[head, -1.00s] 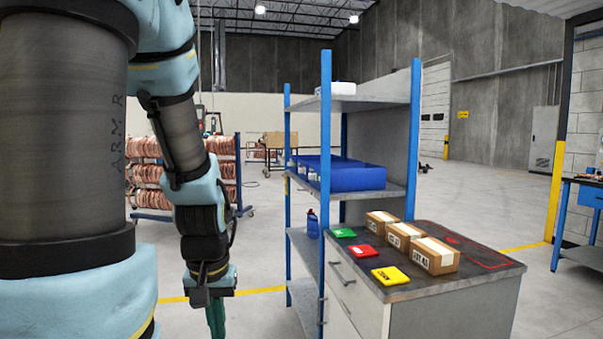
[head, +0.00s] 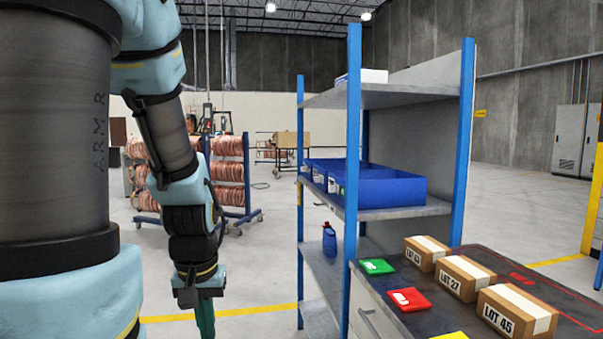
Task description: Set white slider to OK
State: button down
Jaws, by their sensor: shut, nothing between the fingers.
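I cannot make out a white slider or an OK mark in this view. My gripper (head: 205,318) hangs down at the lower left, with its tip cut off by the bottom edge. It is shut and empty, over the floor to the left of the shelf rack. It is apart from the rack and the cabinet.
A blue-posted shelf rack (head: 353,190) holds blue bins (head: 390,192) and a blue bottle (head: 329,238). The dark cabinet top (head: 520,271) bears green (head: 378,267), red (head: 409,301) and yellow cards and three boxes (head: 515,312). Copper coils (head: 229,170) stand behind; floor between is clear.

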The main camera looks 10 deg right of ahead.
aim_at(320, 178)
jog(key=i+l+u, duration=0.1)
jog(key=i, duration=0.35)
jog(key=i+l, duration=0.15)
jog(key=i, duration=0.35)
jog(key=i+l+u, duration=0.15)
jog(key=i, duration=0.3)
